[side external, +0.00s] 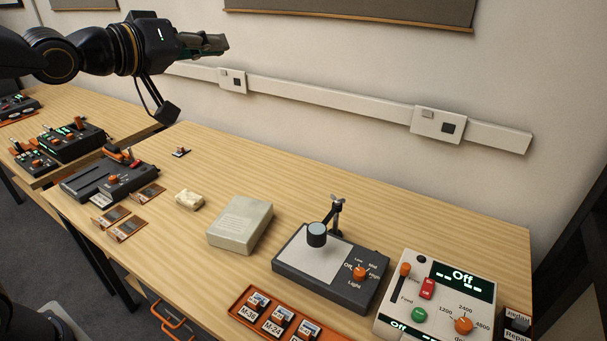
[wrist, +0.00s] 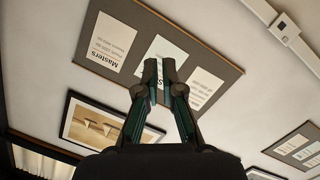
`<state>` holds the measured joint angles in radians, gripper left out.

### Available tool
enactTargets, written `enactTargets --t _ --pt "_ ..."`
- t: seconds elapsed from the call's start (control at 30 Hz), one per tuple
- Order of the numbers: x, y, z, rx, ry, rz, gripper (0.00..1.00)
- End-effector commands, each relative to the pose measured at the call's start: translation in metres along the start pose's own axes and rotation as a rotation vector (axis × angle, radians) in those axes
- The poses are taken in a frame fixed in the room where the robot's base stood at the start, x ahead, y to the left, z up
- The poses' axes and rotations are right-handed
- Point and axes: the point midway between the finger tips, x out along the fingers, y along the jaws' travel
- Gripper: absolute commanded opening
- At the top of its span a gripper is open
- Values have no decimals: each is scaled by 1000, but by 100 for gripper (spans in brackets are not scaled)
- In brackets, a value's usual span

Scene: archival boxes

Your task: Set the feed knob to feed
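The white control unit (side external: 432,262) at the right front of the table in the side external view has a "Feed" label beside a green button (side external: 418,314). It also has an orange slider (side external: 404,271), a red switch (side external: 427,288) and an orange dial (side external: 463,325) marked with numbers. Its displays read "Off". A dark grey machine (side external: 109,180) at the left bears a small orange knob (side external: 114,180); its markings are too small to read. My gripper (side external: 222,43) is high at the upper left, far from both. In the wrist view its fingertips (wrist: 160,78) are close together, with nothing visible held.
A copy stand (side external: 310,266) with an orange light knob, a grey-green box (side external: 241,223) and an orange tray (side external: 252,310) of labelled pieces stand on the table. A small cream block (side external: 188,199) lies left of the box. The table's back is mostly clear.

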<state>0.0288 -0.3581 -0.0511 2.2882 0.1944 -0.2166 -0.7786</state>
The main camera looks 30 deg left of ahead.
Motion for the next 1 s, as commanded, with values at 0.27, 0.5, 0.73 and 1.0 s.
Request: enactTargets --t 0.27,0.5,0.73,1.0 --pt "103 58 48 -267 -2 349 0" --pt "158 73 140 -525 -123 565 0" --pt "180 53 259 -756 -275 649 0" --pt "174 -1 406 -879 -447 534 0"
